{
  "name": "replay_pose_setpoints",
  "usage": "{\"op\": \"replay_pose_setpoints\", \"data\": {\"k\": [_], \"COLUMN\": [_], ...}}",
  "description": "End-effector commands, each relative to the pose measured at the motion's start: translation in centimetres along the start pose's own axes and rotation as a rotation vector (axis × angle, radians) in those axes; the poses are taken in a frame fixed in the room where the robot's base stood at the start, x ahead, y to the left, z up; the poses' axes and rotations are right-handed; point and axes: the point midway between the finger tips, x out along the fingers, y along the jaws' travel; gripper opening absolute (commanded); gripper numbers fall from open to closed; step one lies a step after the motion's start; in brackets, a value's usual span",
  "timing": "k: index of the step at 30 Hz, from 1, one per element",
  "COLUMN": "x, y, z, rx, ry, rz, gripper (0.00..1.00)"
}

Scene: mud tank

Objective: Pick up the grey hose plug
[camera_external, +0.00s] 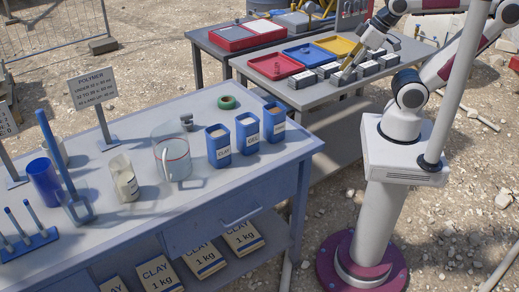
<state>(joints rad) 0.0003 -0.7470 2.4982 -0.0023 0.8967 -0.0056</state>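I cannot single out the grey hose plug for sure. A small grey piece (277,67) stands in the red tray (262,74) on the back table, and a small grey fitting (187,122) stands on the front table by the glass jug. Both are too small to identify. My arm reaches from its pedestal at the right over the back table. My gripper (347,74) appears low among the grey-white blocks, right of the trays. Its fingers are too small and hidden to show whether they are open or hold anything.
A blue tray (304,53) and a yellow tray (337,45) stand beside the red one. Several grey-white blocks (302,80) line the table's front edge. The front table carries a glass jug (172,158), blue containers (217,146) and a green ring (228,102).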

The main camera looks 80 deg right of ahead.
Motion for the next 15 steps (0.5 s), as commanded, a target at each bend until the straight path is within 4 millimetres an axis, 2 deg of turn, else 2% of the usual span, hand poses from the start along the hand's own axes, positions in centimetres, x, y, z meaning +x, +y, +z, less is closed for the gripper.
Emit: {"op": "replay_pose_setpoints", "data": {"k": [5, 8, 15], "x": [0.3, 0.6, 1.9], "y": [0.6, 1.3, 3.5], "z": [-1.5, -3.1, -8.7], "rx": [-0.054, -0.117, -0.348], "ry": [0.016, 0.032, 0.084], "rz": [0.020, 0.043, 0.125], "gripper": [0.33, 0.33, 0.33]}}
